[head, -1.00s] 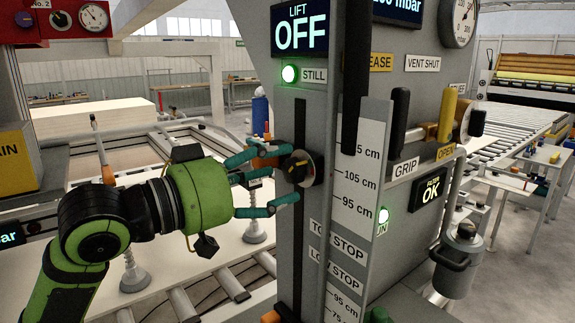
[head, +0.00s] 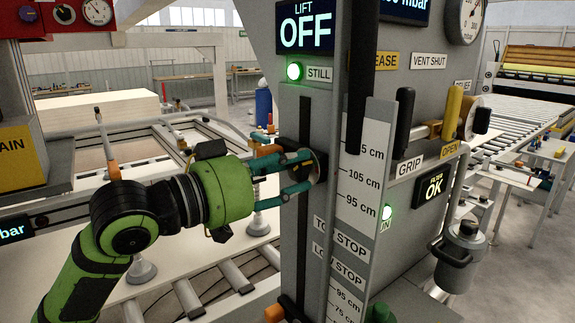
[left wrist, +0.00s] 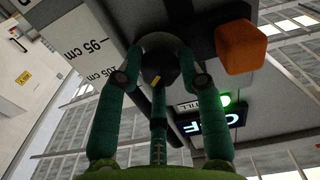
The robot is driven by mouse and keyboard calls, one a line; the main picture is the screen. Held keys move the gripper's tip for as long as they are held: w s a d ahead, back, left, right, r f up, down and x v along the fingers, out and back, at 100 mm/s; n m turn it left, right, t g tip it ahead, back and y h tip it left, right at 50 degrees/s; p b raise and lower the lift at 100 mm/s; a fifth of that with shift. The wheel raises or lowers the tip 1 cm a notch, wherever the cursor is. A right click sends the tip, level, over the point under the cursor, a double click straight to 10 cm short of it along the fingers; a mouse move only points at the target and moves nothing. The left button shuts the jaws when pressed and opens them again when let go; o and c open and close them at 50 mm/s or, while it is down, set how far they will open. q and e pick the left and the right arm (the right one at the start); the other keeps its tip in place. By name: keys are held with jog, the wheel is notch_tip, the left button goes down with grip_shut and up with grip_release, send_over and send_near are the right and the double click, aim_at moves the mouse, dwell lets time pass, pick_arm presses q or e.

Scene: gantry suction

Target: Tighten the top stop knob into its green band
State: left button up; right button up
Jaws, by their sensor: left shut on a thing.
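The top stop knob (head: 317,165) is a dark round knob on the grey column, beside the slot and the cm scale. My left gripper (head: 305,170) has its teal fingers closed around it and hides most of it. In the left wrist view the dark knob (left wrist: 158,66) with a yellow mark on it sits between the fingers of my left gripper (left wrist: 162,76), with a finger on each side and one below. I cannot make out a green band. My right gripper is not in view.
An orange block (left wrist: 241,47) is beside the knob in the left wrist view. The scale plate (head: 365,200) and black handles (head: 403,122) stand to the right. The LIFT display (head: 306,26) reads OFF, with a green lamp (head: 294,72) labelled STILL.

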pick_arm(q)
jog(key=shift+r+m, duration=0.25)
jog(key=shift+m, duration=0.05)
jog(key=shift+r, duration=0.1)
jog(key=o, duration=1.1)
jog(key=shift+o, duration=0.2)
jog(key=v, duration=1.2)
